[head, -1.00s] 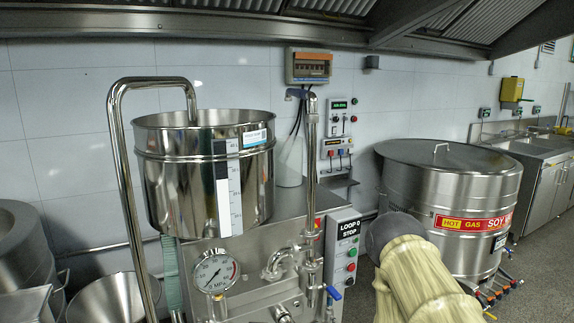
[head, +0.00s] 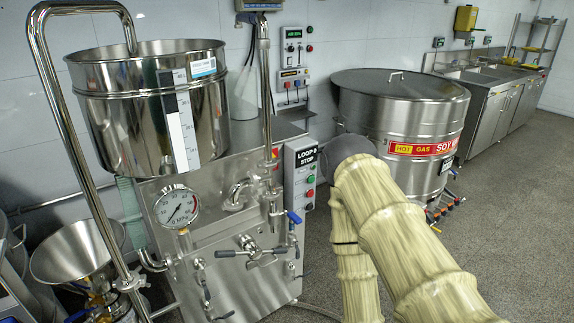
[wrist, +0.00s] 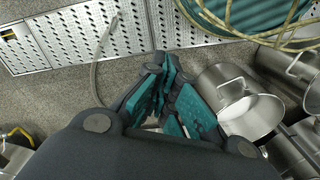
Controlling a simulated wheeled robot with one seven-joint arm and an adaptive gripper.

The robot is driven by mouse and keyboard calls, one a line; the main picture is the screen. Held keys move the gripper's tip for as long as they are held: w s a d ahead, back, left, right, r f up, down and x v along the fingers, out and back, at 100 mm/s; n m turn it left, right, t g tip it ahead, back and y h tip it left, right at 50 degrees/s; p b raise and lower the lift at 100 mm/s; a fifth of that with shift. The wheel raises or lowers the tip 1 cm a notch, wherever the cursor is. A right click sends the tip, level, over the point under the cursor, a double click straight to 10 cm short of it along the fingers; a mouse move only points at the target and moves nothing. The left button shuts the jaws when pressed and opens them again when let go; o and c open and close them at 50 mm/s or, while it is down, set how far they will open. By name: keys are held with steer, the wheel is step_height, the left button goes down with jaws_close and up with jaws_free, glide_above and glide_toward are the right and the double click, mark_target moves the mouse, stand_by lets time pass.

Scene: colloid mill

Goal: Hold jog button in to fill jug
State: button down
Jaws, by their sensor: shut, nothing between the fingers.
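The mill's control box (head: 302,180) carries a label reading LOOP and STOP. Green, red and dark buttons (head: 310,185) run down its face; I cannot tell which one is the jog button. My arm in its cream sleeve passes just right of this box in the head view. My gripper (wrist: 168,88) shows in the wrist view, its teal-padded fingers shut and empty, above the grey floor. The button box is not recognisable in the wrist view. A shiny metal pot with a handle (wrist: 238,100) lies right of the fingers; I cannot tell whether it is the jug.
The steel mill has a large hopper (head: 150,110), a pressure gauge (head: 178,207) and protruding valve handles (head: 250,250). A big steel SOY vat (head: 400,110) stands behind my arm. Coiled hose (wrist: 260,20) and perforated metal panels (wrist: 75,40) lie in the wrist view. Floor (head: 510,210) is clear at right.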

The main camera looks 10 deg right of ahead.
steer(key=w+a+f+n+t+y+b, duration=0.1)
steer(key=w+a+f+n+t+b, duration=0.15)
steer(key=w, duration=0.65)
steer(key=w+a+f+n+t+y+b, duration=0.1)
steer(key=w+a+f+t+b, duration=0.2)
steer(key=w, duration=0.5)
steer(key=w+r+n+t+b, duration=0.2)
steer(key=w+r+t+b, duration=0.15)
steer(key=w, duration=1.25)
steer(key=w+d+r+t+h+b, duration=0.2)
steer(key=w+d+r+t, duration=0.1)
steer(key=w+r, duration=0.3)
steer(key=w+d+r+t+h+b, duration=0.1)
steer(key=w+d+r+t+h, duration=0.15)
steer(key=w, duration=0.65)
steer(key=w+d+r+t+h+b, duration=0.2)
steer(key=w+d+r+h, duration=0.3)
steer(key=d+r, duration=0.6)
steer(key=shift+w+d+t+b, duration=0.35)
steer(key=shift+w+d+b, duration=0.3)
steer(key=shift+w+d, duration=0.35)
steer(key=shift+w+a, duration=0.1)
